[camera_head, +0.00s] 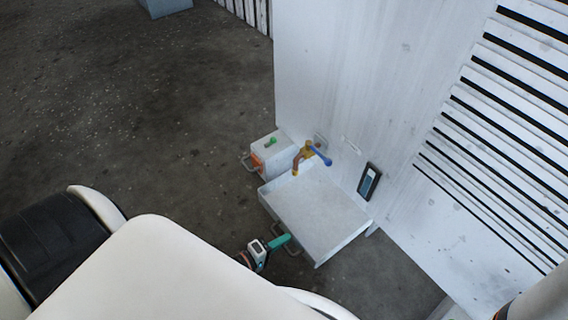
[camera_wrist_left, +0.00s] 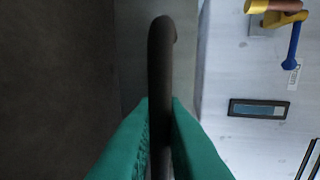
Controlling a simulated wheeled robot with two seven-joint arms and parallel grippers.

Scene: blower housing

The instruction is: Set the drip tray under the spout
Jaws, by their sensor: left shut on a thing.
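The drip tray (camera_head: 315,208) is a shallow light-grey metal tray against the white housing, with a dark wire handle at its near left side. The spout is a brass tap (camera_head: 301,155) with a blue lever on the housing wall; it hangs over the tray's far end in the head view. The tap also shows at the top right of the left wrist view (camera_wrist_left: 278,12). My left gripper (camera_head: 282,241), with green fingers, is shut on the tray's handle (camera_wrist_left: 161,70). The fingers sit on both sides of the dark bar. My right gripper is not in view.
A light-grey box (camera_head: 272,152) with a green knob and an orange patch stands just left of the tray's far end. The white housing (camera_head: 350,80) rises behind, with a small dark-framed gauge (camera_head: 369,181) and slatted louvres at right. Open floor (camera_head: 150,120) lies left.

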